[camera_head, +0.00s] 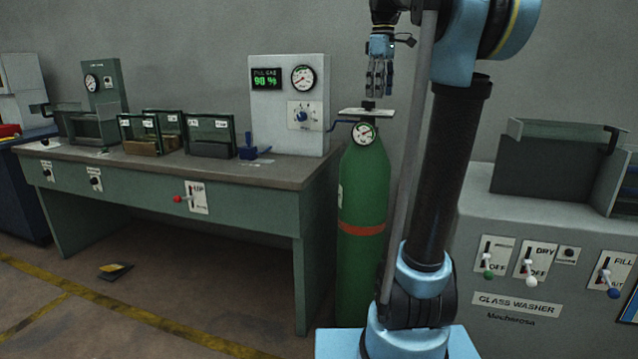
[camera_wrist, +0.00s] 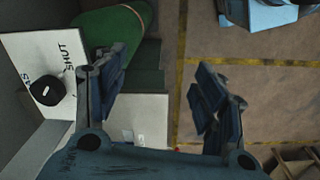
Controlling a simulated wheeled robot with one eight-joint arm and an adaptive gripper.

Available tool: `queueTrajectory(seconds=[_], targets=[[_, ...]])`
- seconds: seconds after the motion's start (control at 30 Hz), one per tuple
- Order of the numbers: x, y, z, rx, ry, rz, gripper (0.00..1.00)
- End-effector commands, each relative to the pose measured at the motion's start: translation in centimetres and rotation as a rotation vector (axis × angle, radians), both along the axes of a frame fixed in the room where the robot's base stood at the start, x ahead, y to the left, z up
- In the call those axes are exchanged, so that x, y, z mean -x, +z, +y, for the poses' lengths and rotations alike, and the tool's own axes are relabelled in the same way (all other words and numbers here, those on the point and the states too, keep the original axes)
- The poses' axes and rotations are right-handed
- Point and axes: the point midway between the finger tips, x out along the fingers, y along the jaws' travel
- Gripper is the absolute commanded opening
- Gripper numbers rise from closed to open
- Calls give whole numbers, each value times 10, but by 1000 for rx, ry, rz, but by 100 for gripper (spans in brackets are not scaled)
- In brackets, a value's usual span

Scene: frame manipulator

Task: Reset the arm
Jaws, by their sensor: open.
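My gripper (camera_head: 379,82) hangs with its fingers pointing down in the head view. It appears above the top of a green gas cylinder (camera_head: 363,195), which has a red band and a gauge. In the wrist view my gripper (camera_wrist: 155,85) is open, with its dark blue fingers spread and nothing between them. A white plate (camera_wrist: 30,55) with a black knob (camera_wrist: 47,90) and the word SHUT lies left of the fingers there. The green cylinder (camera_wrist: 105,35) shows behind the left finger. My arm rises right of the cylinder in the head view.
A green workbench (camera_head: 200,175) holds small racks (camera_head: 211,135) and a white gauge panel (camera_head: 290,100) reading 90 %. A glass washer (camera_head: 540,255) with switches stands at the right. Open floor with yellow lines (camera_head: 130,315) lies in front of the bench.

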Motion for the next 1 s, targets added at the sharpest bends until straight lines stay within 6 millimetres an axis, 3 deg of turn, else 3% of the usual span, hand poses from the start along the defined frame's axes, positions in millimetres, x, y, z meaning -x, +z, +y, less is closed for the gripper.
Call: queueTrajectory(seconds=[0.47,1.0], targets=[[117,-144,-3,-28,-402,-62,64],[249,-349,-4,-89,-845,-126,64]])
